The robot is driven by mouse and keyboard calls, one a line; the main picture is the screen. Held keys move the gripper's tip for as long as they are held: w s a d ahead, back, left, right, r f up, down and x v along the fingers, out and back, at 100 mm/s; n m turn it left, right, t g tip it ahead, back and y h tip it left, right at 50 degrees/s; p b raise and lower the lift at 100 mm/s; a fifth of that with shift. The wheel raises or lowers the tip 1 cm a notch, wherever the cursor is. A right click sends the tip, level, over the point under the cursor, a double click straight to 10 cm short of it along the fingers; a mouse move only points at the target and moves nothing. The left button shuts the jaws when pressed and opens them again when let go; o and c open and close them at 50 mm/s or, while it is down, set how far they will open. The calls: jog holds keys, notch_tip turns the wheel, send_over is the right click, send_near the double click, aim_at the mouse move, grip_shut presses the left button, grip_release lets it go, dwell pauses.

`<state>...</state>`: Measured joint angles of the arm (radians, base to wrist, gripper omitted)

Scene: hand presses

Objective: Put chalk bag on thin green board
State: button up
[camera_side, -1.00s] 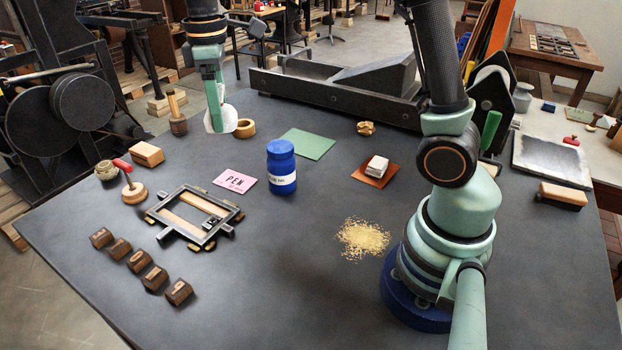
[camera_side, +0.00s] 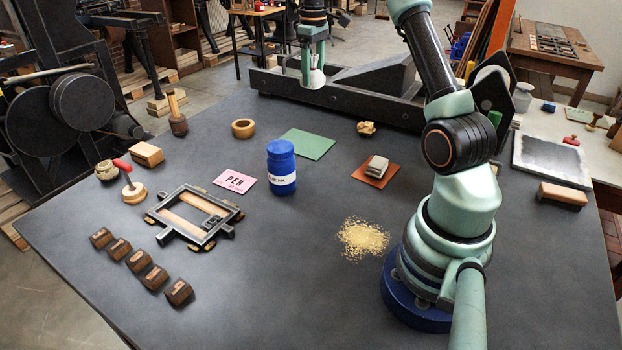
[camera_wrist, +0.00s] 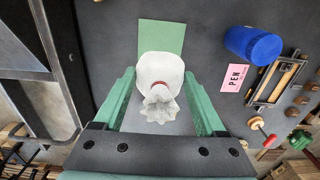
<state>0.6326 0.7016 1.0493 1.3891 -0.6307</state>
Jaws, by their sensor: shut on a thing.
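The white chalk bag (camera_wrist: 160,75), with a gathered neck and a reddish tie, is held between the two green fingers of my gripper (camera_wrist: 160,92) in the wrist view. In the side view my gripper (camera_side: 313,72) is up at the far side of the table, with the white bag (camera_side: 313,79) low between its fingers. The thin green board (camera_side: 307,144) lies flat on the table below and nearer the camera. In the wrist view the green board (camera_wrist: 161,34) shows just beyond the bag, which hides part of its near edge. The bag is raised, apart from the board.
A dark metal machine bed (camera_side: 350,90) is behind.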

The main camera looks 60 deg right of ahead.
notch_tip(320, 180, down, 18)
jog(key=shift+f, duration=0.2)
dwell(0.4)
jog(key=shift+f, duration=0.15)
jog(key=o, duration=1.4)
